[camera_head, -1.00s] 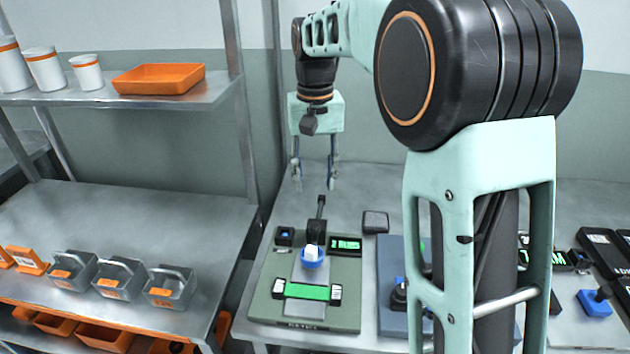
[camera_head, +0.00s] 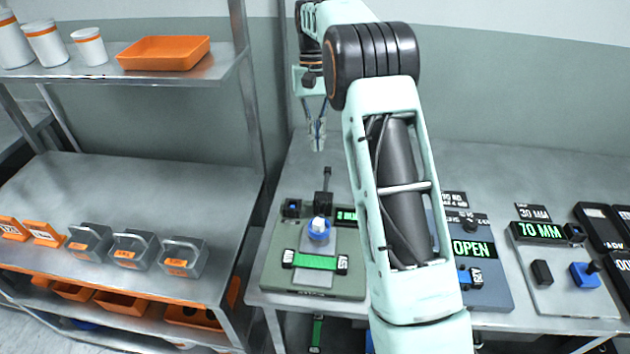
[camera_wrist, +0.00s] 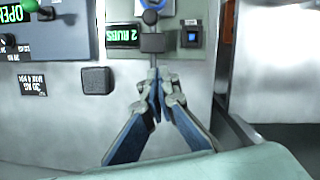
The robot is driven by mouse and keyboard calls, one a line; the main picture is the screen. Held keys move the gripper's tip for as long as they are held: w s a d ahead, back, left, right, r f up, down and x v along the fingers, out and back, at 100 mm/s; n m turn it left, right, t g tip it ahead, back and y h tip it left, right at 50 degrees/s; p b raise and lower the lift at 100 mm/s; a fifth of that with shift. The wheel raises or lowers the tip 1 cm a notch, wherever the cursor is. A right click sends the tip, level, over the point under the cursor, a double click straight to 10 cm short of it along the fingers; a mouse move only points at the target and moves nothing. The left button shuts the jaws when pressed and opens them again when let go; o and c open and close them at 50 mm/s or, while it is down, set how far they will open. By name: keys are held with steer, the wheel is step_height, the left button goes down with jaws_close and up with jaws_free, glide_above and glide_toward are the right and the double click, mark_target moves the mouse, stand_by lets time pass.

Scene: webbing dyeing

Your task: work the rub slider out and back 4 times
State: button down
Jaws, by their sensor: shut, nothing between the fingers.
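The rub unit is a grey-green plate (camera_head: 274,265) on the bench. It carries a light grey track, a green webbing strip (camera_head: 315,262) and a white block in a blue ring (camera_head: 319,229). Behind the ring is a black block (camera_head: 322,203) with a thin dark handle (camera_head: 327,178) pointing to the back. Its display reads "2 RUBS" in the wrist view (camera_wrist: 123,35). My gripper (camera_head: 317,146) is shut and empty, above and behind the handle. In the wrist view my gripper (camera_wrist: 160,76) has its fingertips near the handle end; contact cannot be told.
A blue-grey unit (camera_head: 490,295) showing "OPEN" is partly behind my arm. A light grey unit (camera_head: 590,300) showing "70 MM" is further right. A dark square pad (camera_wrist: 96,80) lies on the bench. Left is a metal rack (camera_head: 150,190) with grey weights and an orange tray (camera_head: 165,53).

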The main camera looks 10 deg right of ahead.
steer(key=x, duration=0.9)
steer(key=shift+s, duration=0.35)
steer(key=shift+s+p, duration=0.45)
steer(key=shift+s, duration=1.25)
steer(key=shift+s+a, duration=0.1)
